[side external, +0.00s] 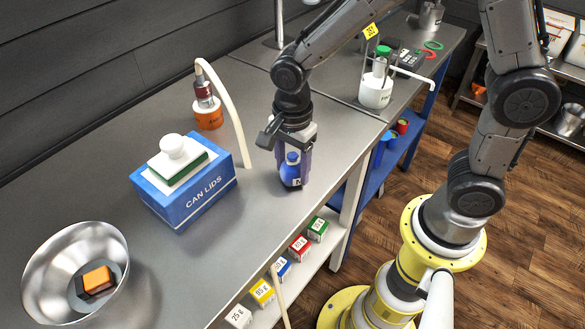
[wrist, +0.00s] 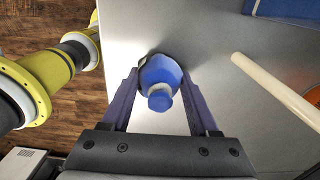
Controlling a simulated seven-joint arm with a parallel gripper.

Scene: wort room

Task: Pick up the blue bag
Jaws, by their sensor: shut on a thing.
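The blue bag (side external: 290,170) is a small rounded blue thing with a narrow neck, a blue top and a white label. It is upright at the worktop (side external: 330,130), near its front edge. My gripper (side external: 292,165) points down over it with one finger on each side, shut on it. In the wrist view the blue bag (wrist: 160,76) is seen from above, between the purple fingers of my gripper (wrist: 160,85). I cannot tell whether its base touches the worktop.
A blue box marked CAN LIDS (side external: 190,190) stands to the left. A pale tube (side external: 228,108) curves from an orange-based bottle (side external: 208,108) behind. A metal bowl (side external: 75,270) is at the lower left. Small labelled boxes (side external: 262,291) sit on a lower shelf.

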